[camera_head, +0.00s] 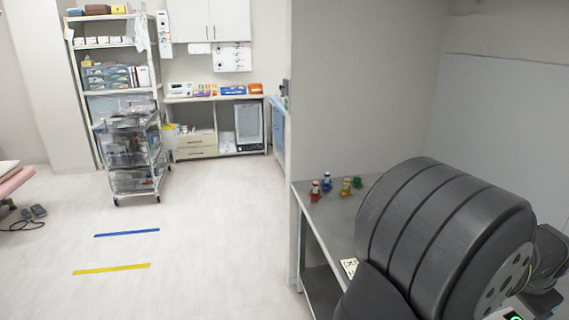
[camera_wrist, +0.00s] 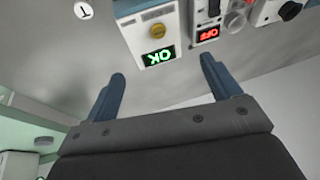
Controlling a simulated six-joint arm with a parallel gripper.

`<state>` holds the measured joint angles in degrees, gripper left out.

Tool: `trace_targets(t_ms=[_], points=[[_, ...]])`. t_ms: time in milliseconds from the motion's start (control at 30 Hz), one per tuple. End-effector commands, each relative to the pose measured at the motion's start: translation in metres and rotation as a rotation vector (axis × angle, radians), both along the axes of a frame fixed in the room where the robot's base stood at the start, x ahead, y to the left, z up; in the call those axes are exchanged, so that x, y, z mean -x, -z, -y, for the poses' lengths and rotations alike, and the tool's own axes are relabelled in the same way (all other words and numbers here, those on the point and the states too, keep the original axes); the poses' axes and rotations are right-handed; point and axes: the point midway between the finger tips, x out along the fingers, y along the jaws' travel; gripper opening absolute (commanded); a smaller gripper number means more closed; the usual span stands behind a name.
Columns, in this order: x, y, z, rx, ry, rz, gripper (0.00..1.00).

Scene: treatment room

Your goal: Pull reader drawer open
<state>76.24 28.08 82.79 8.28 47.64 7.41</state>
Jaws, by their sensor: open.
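My gripper (camera_wrist: 161,68) shows in the wrist view with its two blue fingers spread apart and nothing between them. Beyond the fingertips is a pale box with a yellow knob and a green OK display (camera_wrist: 158,56). To its right is a unit with a red OFF display (camera_wrist: 208,35). I cannot pick out a reader drawer for certain in either view. In the head view my dark arm fills the lower right and hides much of the bench, and the fingers are not visible there.
A grey bench (camera_head: 316,226) stands by the wall, with several small coloured figures (camera_head: 328,182) on it. A wire cart (camera_head: 133,158) and a shelf rack (camera_head: 113,72) stand at the back left. A low cabinet (camera_head: 196,147) has pale drawers.

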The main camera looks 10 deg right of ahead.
Motion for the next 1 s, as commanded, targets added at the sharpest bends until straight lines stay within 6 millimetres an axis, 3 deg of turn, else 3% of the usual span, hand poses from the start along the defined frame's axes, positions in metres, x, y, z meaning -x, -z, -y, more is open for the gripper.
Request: trace_targets(t_ms=[33, 200, 800, 1000], points=[[0.0, 0.0, 0.0, 0.0, 0.0, 0.0, 0.72], [0.0, 0.0, 0.0, 0.0, 0.0, 0.0, 0.41], [-0.011, -0.007, -0.03, -0.329, -0.13, -0.178, 0.41], [-0.012, 0.014, -0.031, -0.338, -0.131, -0.182, 0.41]])
